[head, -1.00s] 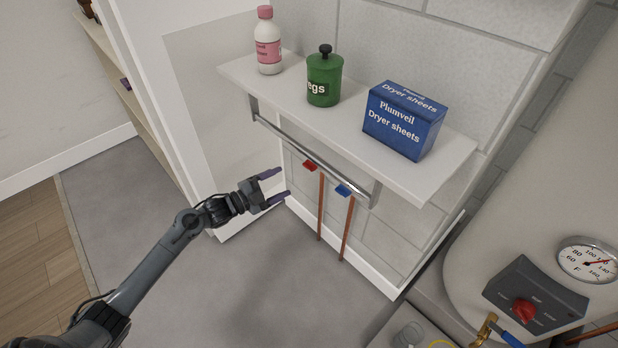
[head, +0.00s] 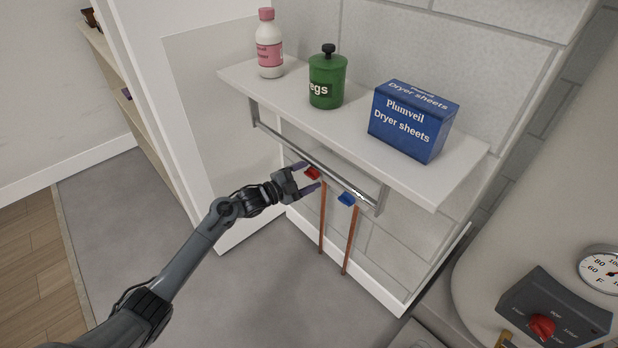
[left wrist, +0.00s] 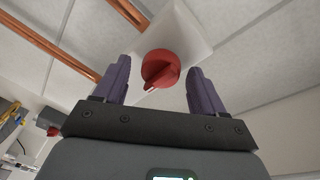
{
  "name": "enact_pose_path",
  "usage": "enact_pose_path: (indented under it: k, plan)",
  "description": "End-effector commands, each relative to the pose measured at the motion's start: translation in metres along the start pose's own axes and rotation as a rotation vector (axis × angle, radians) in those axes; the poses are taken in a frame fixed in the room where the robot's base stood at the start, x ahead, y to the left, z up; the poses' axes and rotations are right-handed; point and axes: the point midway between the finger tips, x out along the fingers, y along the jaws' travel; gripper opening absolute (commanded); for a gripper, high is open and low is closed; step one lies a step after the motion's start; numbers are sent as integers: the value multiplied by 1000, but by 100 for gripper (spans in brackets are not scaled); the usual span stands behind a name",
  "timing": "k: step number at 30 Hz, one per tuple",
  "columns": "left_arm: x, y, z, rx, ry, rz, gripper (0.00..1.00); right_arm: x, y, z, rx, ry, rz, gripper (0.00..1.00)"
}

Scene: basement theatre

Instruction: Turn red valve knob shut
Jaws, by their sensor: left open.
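The red valve knob (head: 313,174) sits on the wall below the shelf, at the top of a copper pipe. In the left wrist view the red knob (left wrist: 160,68) is round with a raised grip bar and a white mark, in front of a white plate (left wrist: 188,30). My left gripper (head: 312,176) is open, with its two purple fingers on either side of the knob. In the wrist view the fingers (left wrist: 160,85) stand apart from the knob, with a gap on each side. My right gripper is not in view.
A blue knob (head: 347,199) is just right of the red one. A metal rail (head: 300,155) runs under the shelf (head: 350,125), close above the gripper. The shelf holds a bottle (head: 269,50), a green jar (head: 327,80) and a blue box (head: 412,120). A heater control (head: 555,312) is at lower right.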

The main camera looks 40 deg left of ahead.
Motion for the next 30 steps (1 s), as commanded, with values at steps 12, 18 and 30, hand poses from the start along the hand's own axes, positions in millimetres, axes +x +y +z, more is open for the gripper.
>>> enact_pose_path:
  k: [12,18,30]
  plan:
    - [4,0,0,0,0,0,63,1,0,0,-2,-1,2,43]
    - [3,0,0,0,0,0,32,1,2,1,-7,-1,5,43]
    - [3,-1,-1,-31,2,-3,15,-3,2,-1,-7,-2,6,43]
